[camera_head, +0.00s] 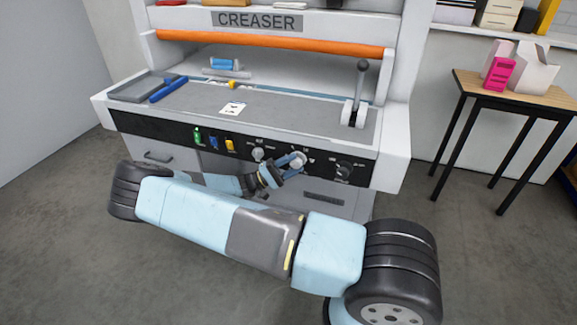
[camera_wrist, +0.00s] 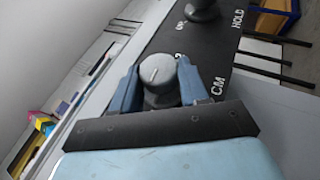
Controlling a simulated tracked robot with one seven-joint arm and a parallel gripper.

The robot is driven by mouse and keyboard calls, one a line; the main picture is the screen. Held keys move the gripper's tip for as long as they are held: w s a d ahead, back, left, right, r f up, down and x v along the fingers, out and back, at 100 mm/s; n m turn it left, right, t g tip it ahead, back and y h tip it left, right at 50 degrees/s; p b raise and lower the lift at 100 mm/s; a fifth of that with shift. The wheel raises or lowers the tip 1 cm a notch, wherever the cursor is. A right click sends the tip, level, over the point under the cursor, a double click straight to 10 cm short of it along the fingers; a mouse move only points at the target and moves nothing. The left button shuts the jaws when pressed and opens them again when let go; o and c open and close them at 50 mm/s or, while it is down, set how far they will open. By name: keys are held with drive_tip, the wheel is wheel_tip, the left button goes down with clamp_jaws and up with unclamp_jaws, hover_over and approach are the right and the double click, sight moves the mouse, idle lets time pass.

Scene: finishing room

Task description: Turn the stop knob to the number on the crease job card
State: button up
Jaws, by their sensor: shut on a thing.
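The creaser (camera_head: 257,20) is a white machine with a black control panel along its front. My gripper (camera_head: 297,161) is at this panel, shut on a grey knob, the middle one of three in the head view. In the wrist view the two blue fingers of my gripper (camera_wrist: 158,88) stand on both sides of the round grey knob (camera_wrist: 157,70), which has a white pointer line. "CM" is printed near it; most of its dial numbers are hidden. A small white card (camera_head: 232,109) lies on the creaser bed; its print is too small to read.
A second knob (camera_head: 258,153) is left of my gripper and a dark knob (camera_head: 344,171) is right of it. Green, blue and yellow switches sit further left. A lever (camera_head: 361,85) stands on the bed's right. A side table (camera_head: 522,89) is at the right.

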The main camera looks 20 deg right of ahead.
drive_tip(key=shift+f, duration=0.1)
drive_tip(key=o, duration=1)
drive_tip(key=v, duration=1.3)
drive_tip(key=shift+w+a+f, duration=0.15)
drive_tip(key=shift+a+f, duration=0.15)
